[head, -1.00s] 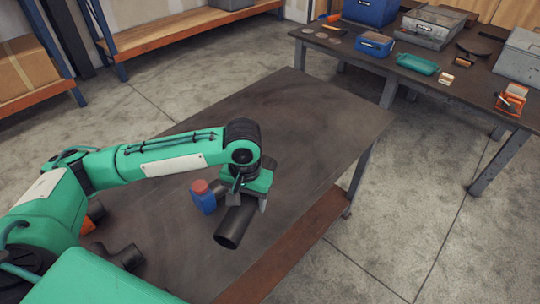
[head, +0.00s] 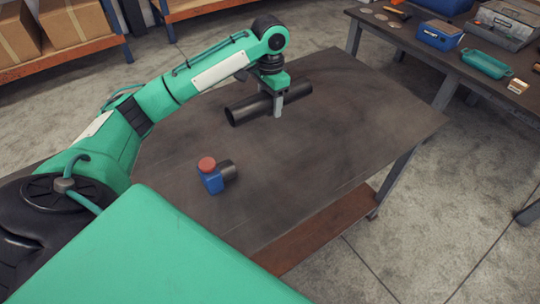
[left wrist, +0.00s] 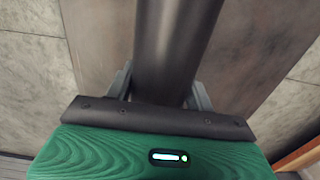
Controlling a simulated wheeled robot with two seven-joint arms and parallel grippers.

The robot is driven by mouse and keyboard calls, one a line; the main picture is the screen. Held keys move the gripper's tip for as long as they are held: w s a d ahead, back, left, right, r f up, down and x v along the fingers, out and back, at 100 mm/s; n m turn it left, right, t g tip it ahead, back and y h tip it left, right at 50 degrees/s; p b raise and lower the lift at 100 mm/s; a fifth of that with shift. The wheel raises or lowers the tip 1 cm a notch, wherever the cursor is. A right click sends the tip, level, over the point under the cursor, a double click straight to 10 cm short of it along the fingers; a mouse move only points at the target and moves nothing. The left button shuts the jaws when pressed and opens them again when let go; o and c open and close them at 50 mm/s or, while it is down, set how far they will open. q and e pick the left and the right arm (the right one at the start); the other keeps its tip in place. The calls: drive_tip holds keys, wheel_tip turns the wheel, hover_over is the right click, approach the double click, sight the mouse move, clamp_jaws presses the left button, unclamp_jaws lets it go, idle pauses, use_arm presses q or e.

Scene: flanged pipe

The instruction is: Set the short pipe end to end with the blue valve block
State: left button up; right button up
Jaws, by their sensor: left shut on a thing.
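The short pipe (head: 246,110), a plain black open-ended tube, lies across the jaws of my left gripper (head: 275,100), over the far part of the table. My left gripper is shut on it near mid-length, with pipe showing on both sides. In the left wrist view the pipe (left wrist: 172,45) runs up between the two grey fingers (left wrist: 160,92). Whether the pipe touches the table I cannot tell. The blue valve block (head: 212,183), with a red round top, stands nearer me, apart from the held pipe. A short dark cylindrical piece (head: 229,171) adjoins its right side. My right gripper is not in view.
The dark tabletop (head: 330,140) is clear to the right of the valve block. A second bench (head: 440,68) at the upper right holds a blue box (head: 440,36) and a teal tray (head: 487,65). My arm hides the table's left part.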

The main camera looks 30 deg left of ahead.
use_arm(q)
drive_tip(key=p, duration=0.3)
hover_over(270, 156)
wheel_tip(270, 156, down, 15)
drive_tip(key=shift+r, duration=0.15)
drive_tip(key=shift+f+p, duration=0.3)
drive_tip(key=shift+f, duration=2.05)
drive_tip(key=shift+f, duration=0.1)
drive_tip(key=o, duration=1.6)
wheel_tip(270, 156, up, 12)
drive_tip(key=shift+r+b, duration=0.1)
drive_tip(key=shift+b, duration=1)
